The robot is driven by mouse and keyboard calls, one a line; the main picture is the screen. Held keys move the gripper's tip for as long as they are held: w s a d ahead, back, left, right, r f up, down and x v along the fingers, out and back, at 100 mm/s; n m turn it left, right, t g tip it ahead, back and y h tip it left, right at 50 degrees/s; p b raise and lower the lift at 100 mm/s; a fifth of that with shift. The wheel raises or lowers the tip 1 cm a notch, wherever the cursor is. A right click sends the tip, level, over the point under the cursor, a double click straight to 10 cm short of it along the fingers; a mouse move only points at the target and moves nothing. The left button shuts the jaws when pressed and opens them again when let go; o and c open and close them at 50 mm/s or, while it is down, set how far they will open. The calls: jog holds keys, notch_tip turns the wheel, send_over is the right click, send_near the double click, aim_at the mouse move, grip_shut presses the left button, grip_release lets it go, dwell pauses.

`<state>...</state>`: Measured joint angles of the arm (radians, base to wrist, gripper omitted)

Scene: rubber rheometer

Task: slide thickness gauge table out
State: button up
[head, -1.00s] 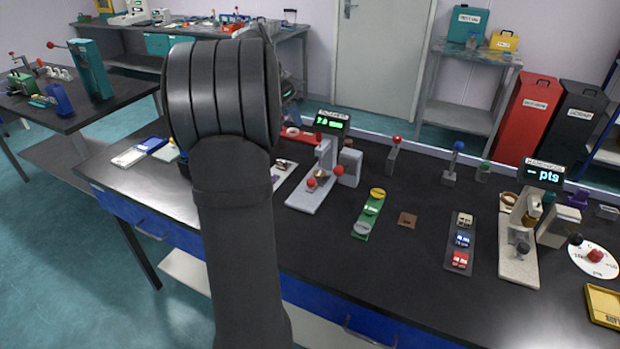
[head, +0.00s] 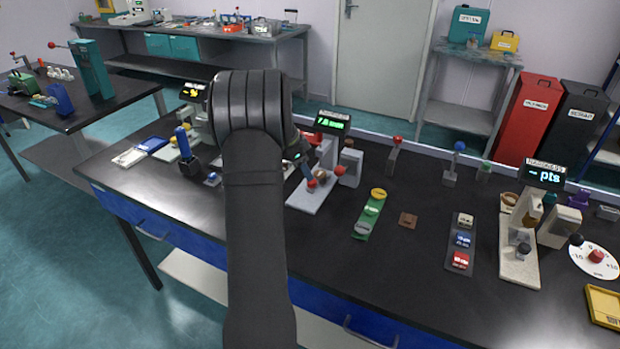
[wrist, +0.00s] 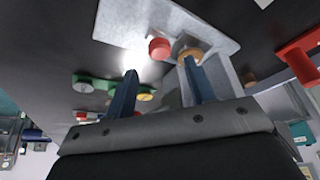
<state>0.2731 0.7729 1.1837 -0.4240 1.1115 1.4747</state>
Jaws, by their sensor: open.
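The thickness gauge (head: 309,196) stands mid-bench, with a pale base, a grey column and a green-lit display (head: 332,123). A red knob (head: 312,184) sits low at its front, on what looks like the gauge table; the wrist view also shows this knob (wrist: 160,48). A brown round piece (wrist: 188,50) lies beside the knob. My gripper (wrist: 158,78) is open and empty, its two blue fingers pointing at the gauge. The knob appears beyond the gap between the fingertips, apart from them. In the head view my arm hides most of the gripper.
A red-knobbed lever (head: 394,155) stands behind. A blue-handled tool (head: 184,145) stands to the left. The bench front is clear.

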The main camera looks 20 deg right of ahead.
jog(key=x, duration=0.5)
grip_shut()
